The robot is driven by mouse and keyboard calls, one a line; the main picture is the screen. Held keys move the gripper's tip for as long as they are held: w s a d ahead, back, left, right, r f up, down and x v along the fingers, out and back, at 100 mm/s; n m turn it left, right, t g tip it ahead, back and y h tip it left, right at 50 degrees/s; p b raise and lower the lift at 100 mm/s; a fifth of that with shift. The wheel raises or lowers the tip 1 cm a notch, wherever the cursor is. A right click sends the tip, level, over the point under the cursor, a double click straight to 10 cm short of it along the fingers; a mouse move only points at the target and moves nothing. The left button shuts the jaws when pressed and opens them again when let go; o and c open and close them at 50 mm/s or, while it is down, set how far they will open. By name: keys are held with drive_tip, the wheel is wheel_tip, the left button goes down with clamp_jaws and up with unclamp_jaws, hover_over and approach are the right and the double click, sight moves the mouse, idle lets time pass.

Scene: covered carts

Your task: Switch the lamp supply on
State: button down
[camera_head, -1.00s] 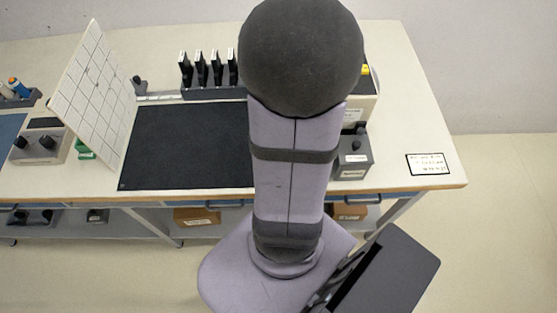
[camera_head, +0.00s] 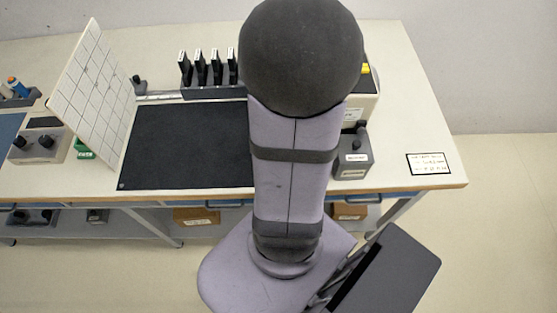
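My gripper is not in view. My own arm rises through the middle of the picture and hides part of the table behind it. A small dark grey box (camera_head: 353,164) with a black knob or lever on top and pale labels stands just right of my arm. A larger light box (camera_head: 362,108) with a yellow part on top stands behind it, mostly hidden by my arm. The labels are too small to read, so I cannot tell which of these is the lamp supply, or any switch's state.
A black mat (camera_head: 185,147) covers the table left of my arm. A tilted white gridded panel (camera_head: 90,95) stands at its left edge. A rack (camera_head: 210,91) holds several dark upright pieces. A grey two-knob box (camera_head: 38,146) sits far left. A framed label (camera_head: 428,163) lies on clear tabletop at right.

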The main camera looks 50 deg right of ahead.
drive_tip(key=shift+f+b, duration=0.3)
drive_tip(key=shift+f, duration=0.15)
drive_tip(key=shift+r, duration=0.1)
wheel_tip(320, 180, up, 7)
drive_tip(key=p, duration=0.6)
idle(0.4)
idle(0.5)
